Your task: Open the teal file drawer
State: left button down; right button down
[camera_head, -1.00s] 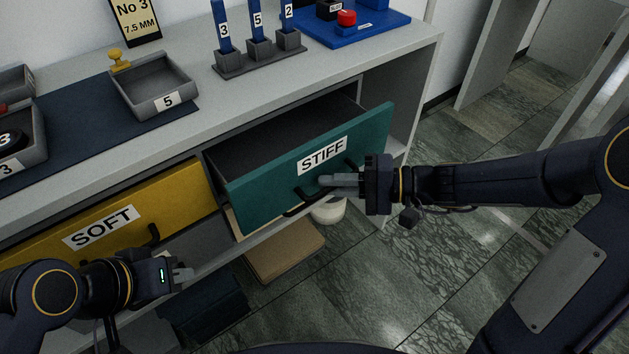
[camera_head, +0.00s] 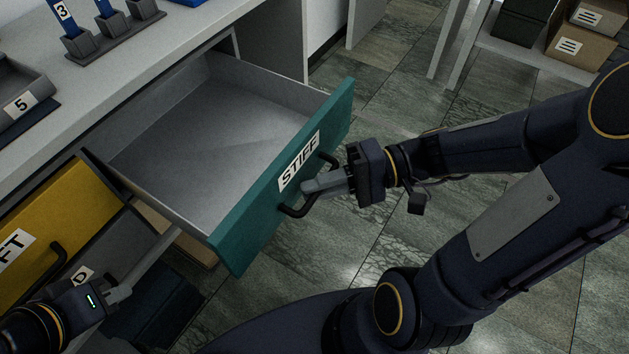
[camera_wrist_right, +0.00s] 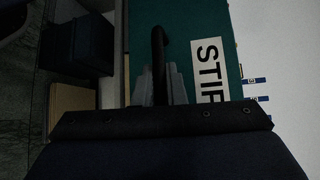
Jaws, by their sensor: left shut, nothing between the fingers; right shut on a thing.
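The teal drawer (camera_head: 243,232) with the STIFF label stands pulled well out of the cabinet, and its grey inside (camera_head: 215,140) shows empty. Its black bar handle (camera_head: 292,209) is on the front. My right gripper (camera_head: 309,188) is shut on this handle. In the right wrist view the fingers (camera_wrist_right: 172,85) close around the black handle (camera_wrist_right: 158,60) beside the label on the teal front (camera_wrist_right: 205,25). My left gripper (camera_head: 122,290) is shut and empty at the lower left, in front of the lower cabinet and apart from the teal drawer.
A yellow drawer (camera_head: 65,235) with a black handle is left of the teal one, slightly out. The grey counter (camera_head: 120,75) above holds a grey tray (camera_head: 18,90) and a rack (camera_head: 112,40). Brown and dark boxes lie below.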

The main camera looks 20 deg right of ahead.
jog(key=c, duration=1.5)
grip_release()
jog(key=d, duration=0.2)
jog(key=d+p, duration=0.1)
jog(key=d, duration=0.2)
jog(key=s+d+r, duration=0.1)
jog(key=d, duration=0.1)
jog(key=shift+d, duration=0.35)
